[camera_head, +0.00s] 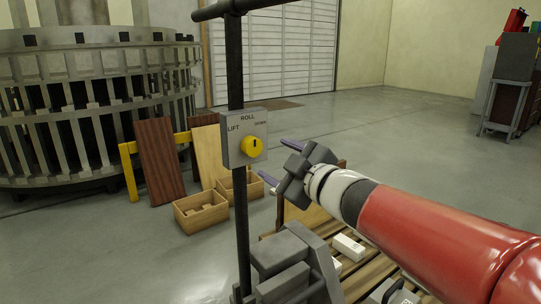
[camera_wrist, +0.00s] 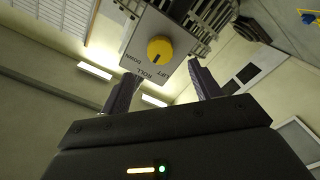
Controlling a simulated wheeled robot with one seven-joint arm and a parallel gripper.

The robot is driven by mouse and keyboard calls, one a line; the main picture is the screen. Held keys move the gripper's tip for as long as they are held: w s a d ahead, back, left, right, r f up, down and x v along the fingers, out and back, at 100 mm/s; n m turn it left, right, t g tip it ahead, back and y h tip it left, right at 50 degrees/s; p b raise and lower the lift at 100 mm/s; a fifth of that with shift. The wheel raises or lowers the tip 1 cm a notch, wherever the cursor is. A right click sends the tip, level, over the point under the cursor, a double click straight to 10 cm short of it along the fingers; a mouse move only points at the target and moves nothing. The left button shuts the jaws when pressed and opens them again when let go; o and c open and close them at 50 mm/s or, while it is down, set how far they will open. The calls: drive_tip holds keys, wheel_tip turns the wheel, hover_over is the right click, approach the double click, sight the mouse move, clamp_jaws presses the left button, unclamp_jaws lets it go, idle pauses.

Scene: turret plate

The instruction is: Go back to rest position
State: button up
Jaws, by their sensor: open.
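My gripper (camera_head: 280,162) is at the end of my red and white arm, to the right of a grey control box (camera_head: 233,145). The box is fixed on a dark upright post and is marked ROLL, LIFT and DOWN. A yellow knob (camera_head: 251,147) sits on its face. In the wrist view the two fingers of my gripper (camera_wrist: 162,90) stand wide apart with nothing between them. The yellow knob (camera_wrist: 160,49) and box (camera_wrist: 140,38) show beyond the fingertips, apart from them.
A dark post (camera_head: 240,210) with a crossbar stands close in front. Wooden boxes (camera_head: 201,212), leaning boards (camera_head: 159,160) and a yellow rail (camera_head: 129,172) lie behind it. A large round metal structure (camera_head: 95,110) fills the left. A slatted pallet (camera_head: 355,285) is below my arm. Open floor lies behind.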

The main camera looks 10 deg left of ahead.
drive_tip(key=shift+d, duration=0.15)
drive_tip(key=s+d+f+m+t+h+p, duration=0.1)
drive_tip(key=s+d+f+m+h, duration=0.1)
drive_tip(key=d+m+h, duration=0.65)
drive_tip(key=s+d+f+m+t+h+p, duration=0.1)
drive_tip(key=s+d+f+m+h, duration=0.2)
drive_tip(key=d, duration=1)
drive_tip(key=s+d+f+m+g+h, duration=0.1)
drive_tip(key=s+d+f+m+g, duration=0.1)
drive_tip(key=s+f, duration=0.4)
drive_tip(key=s+d+f+m+g+h, duration=0.1)
drive_tip(key=s+d+f+m+g, duration=0.2)
drive_tip(key=s, duration=0.8)
wheel_tip(320, 180, down, 4)
drive_tip(key=m+g, duration=0.2)
drive_tip(key=g, duration=0.1)
drive_tip(key=shift+s+d+p, duration=0.35)
drive_tip(key=shift+p, duration=0.05)
